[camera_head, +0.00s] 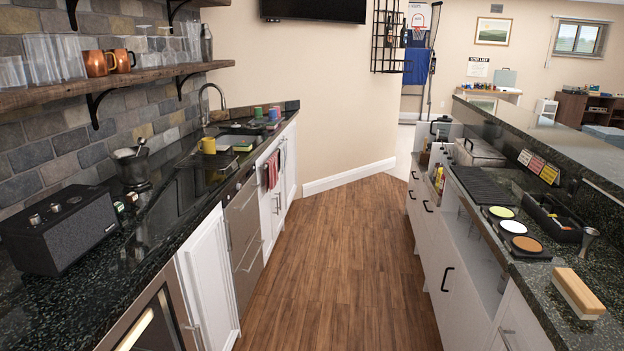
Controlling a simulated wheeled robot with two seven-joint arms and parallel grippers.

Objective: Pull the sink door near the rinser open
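The sink (240,139) with a tall curved faucet (203,98) is set in the dark left counter, toward its far end. White cabinet doors (266,213) with slim upright handles (277,204) stand below the sink counter and look shut. A red towel (272,170) hangs at the front of this cabinet. I cannot clearly pick out the rinser among the small items around the sink. Neither of my grippers is in view.
Stainless drawers (244,235) and a white door (208,272) line the left side nearer to me. A speaker (62,230) stands on the left counter. The wooden floor (338,260) between the counters is clear. White cabinets (437,250) with dark handles line the right.

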